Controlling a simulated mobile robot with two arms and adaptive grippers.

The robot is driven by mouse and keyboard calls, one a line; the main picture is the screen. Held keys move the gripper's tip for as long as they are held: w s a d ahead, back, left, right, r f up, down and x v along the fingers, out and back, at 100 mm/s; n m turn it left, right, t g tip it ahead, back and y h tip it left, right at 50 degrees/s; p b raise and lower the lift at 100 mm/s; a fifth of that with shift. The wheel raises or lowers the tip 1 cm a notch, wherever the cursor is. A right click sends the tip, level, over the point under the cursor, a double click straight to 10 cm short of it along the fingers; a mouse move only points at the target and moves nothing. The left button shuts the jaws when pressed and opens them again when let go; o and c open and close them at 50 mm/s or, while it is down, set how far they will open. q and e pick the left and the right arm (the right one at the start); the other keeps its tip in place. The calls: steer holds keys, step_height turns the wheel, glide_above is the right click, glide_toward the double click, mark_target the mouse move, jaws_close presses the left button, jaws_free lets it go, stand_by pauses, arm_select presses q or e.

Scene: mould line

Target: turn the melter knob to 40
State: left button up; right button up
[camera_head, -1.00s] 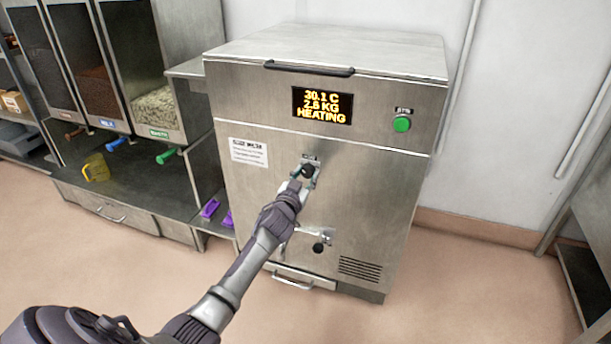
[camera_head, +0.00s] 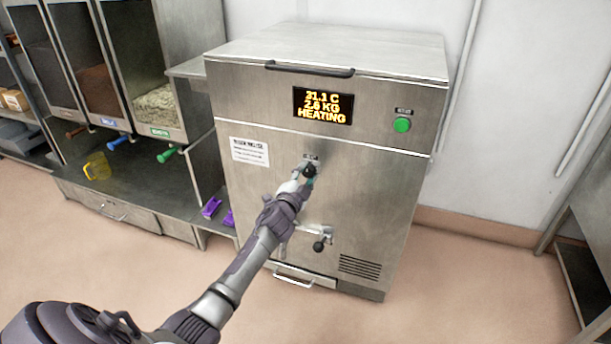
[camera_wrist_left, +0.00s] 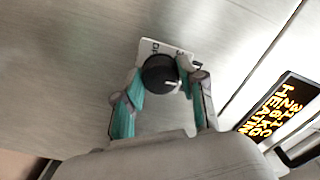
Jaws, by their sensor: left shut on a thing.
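The melter (camera_head: 390,190) is a steel cabinet with a lit display (camera_head: 322,105) that reads 31.1 C, 2.6 KG, HEATING. Its black knob (camera_head: 309,170) is on the front panel below the display. In the left wrist view the knob (camera_wrist_left: 160,74) shows a white pointer mark, with a white label plate behind it, partly hidden. My left gripper (camera_wrist_left: 158,88) is shut on the knob, one teal-padded finger on each side. The numbers on the dial cannot be read. My right gripper is not in view.
A green button (camera_head: 402,124) sits at the melter's upper right. A tap with a black handle (camera_head: 320,246) is below the knob. Hoppers with coloured handles, a yellow jug (camera_head: 97,166) and purple items (camera_head: 211,207) are at the left.

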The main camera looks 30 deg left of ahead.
arm_select(q)
steer(key=shift+f+m, duration=0.1)
steer(key=shift+m, duration=0.4)
steer(key=o, duration=1.1)
steer(key=shift+o, duration=0.2)
steer(key=v, duration=1.2)
